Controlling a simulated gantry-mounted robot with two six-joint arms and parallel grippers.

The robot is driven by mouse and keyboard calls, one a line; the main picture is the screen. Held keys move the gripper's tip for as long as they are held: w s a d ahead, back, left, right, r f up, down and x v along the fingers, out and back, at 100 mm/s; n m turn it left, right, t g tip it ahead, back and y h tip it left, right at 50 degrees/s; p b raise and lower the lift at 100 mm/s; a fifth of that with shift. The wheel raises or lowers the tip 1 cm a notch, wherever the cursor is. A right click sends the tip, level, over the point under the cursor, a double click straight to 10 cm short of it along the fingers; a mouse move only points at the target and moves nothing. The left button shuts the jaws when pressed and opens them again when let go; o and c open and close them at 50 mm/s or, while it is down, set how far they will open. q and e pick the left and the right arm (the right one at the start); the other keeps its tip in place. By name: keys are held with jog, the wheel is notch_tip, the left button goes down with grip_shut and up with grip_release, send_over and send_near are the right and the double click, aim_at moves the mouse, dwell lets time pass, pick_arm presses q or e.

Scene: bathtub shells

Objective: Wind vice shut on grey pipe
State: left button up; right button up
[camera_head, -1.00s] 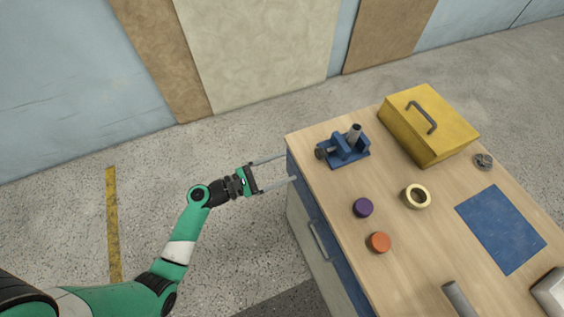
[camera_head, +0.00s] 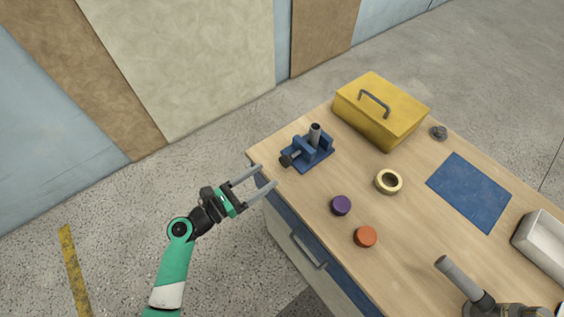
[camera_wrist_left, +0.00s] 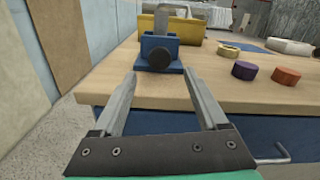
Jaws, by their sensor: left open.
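The blue vice (camera_head: 322,151) sits on the bench near its far left corner. The grey pipe (camera_head: 315,133) stands upright at its jaws; I cannot tell whether the jaws touch it. The vice's dark round knob (camera_head: 286,160) faces the bench's left edge and also shows in the left wrist view (camera_wrist_left: 159,58). My left gripper (camera_head: 266,176) is open and empty at that edge, a short way from the knob. In the left wrist view the knob lies ahead, between the two fingers (camera_wrist_left: 160,76) in the picture. My right gripper is not in view.
A yellow toolbox (camera_head: 385,112) stands behind the vice. A tape roll (camera_head: 389,182), a purple cap (camera_head: 341,205) and an orange cap (camera_head: 365,237) lie nearer. A blue mat (camera_head: 468,190) and a grey cylindrical tool (camera_head: 460,277) are to the right. The bench left of the knob is clear.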

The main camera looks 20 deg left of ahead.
aim_at(283, 164)
pick_arm(q)
jog(key=b+x, duration=0.2)
jog(key=x, duration=0.5)
jog(key=shift+w+f, duration=0.1)
jog(key=shift+w+d, duration=0.3)
jog(key=shift+w, duration=0.2)
grip_shut()
